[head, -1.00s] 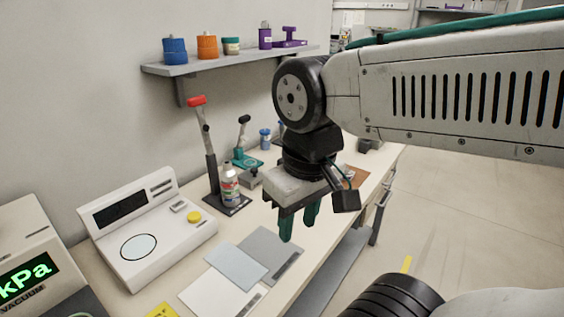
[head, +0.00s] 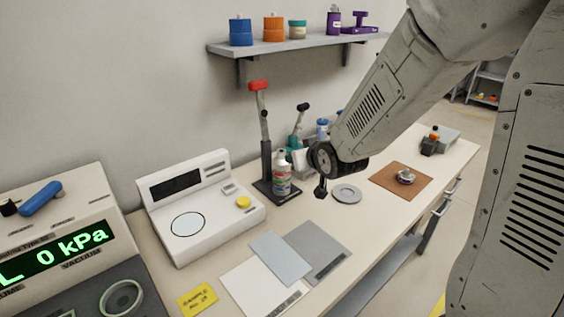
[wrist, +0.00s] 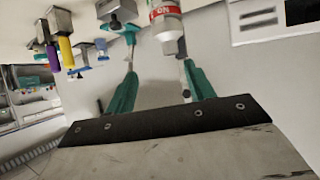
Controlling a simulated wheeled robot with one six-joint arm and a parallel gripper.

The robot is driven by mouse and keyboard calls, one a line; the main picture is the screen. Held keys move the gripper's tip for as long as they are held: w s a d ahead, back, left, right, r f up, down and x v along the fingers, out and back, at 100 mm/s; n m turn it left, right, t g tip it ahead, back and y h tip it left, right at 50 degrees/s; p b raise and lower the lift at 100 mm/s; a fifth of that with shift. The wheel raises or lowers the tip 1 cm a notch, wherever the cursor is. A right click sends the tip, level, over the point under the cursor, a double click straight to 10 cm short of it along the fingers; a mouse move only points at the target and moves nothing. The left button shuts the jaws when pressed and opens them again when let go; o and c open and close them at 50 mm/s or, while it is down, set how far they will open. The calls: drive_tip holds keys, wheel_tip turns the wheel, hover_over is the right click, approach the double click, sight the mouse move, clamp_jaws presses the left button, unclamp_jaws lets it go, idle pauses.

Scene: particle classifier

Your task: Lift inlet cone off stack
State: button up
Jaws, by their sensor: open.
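In the head view, a small silver round piece with a darker middle (head: 406,177) sits on a brown mat (head: 388,188) on the bench's right part. I cannot tell whether it is the inlet cone or its stack. A white bottle with a red label (wrist: 167,22) shows beyond the fingers. The same bottle (head: 282,176) stands upright in the head view.
A grey disc (head: 347,194) lies left of the mat. A red-handled press (head: 264,145) stands behind the bottle. A white instrument (head: 203,210), flat sheets (head: 270,257) and a vacuum unit (head: 75,225) occupy the left. A wall shelf (head: 290,44) holds coloured containers.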

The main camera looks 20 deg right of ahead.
sight(279, 152)
drive_tip(key=w+f+t, duration=0.1)
drive_tip(key=f+t, duration=0.1)
drive_tip(key=w+a+f+t+y, duration=0.1)
drive_tip(key=w, duration=0.1)
drive_tip(key=w+f+t, duration=0.2)
drive_tip(key=shift+a+f+n+t+y, duration=0.3)
drive_tip(key=shift+a+y, duration=0.05)
drive_tip(key=shift+y, duration=0.05)
drive_tip(key=shift+w, duration=0.1)
drive_tip(key=w, duration=0.7)
drive_tip(key=shift+w+a+r, duration=0.1)
drive_tip(key=shift+w+a, duration=0.15)
drive_tip(key=shift+a, duration=0.15)
clamp_jaws()
